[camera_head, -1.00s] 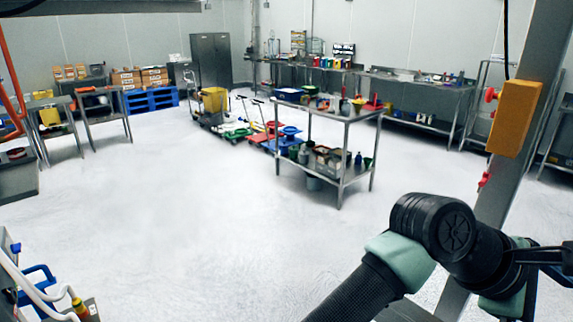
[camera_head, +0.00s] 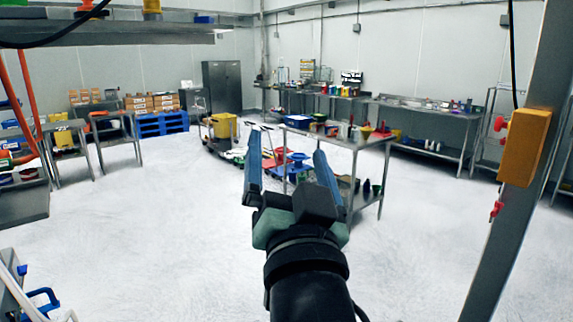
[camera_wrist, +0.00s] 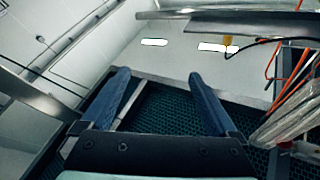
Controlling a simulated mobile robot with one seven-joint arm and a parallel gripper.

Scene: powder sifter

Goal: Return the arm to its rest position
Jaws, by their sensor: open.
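My gripper (camera_head: 287,168) is raised in the middle of the head view, with its two blue fingers spread apart. Nothing is between the fingers. It appears in front of the steel worktable (camera_head: 357,143) and hides part of it. In the wrist view my gripper (camera_wrist: 160,88) also shows open and empty, with the ceiling lights and a wall beyond it. My black arm comes up from the bottom edge of the head view.
A steel post with an orange box (camera_head: 525,148) stands at the right. A metal shelf (camera_head: 120,32) overhangs at the upper left. Orange hoses (camera_head: 29,95) hang at the left. The white floor at left centre is clear.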

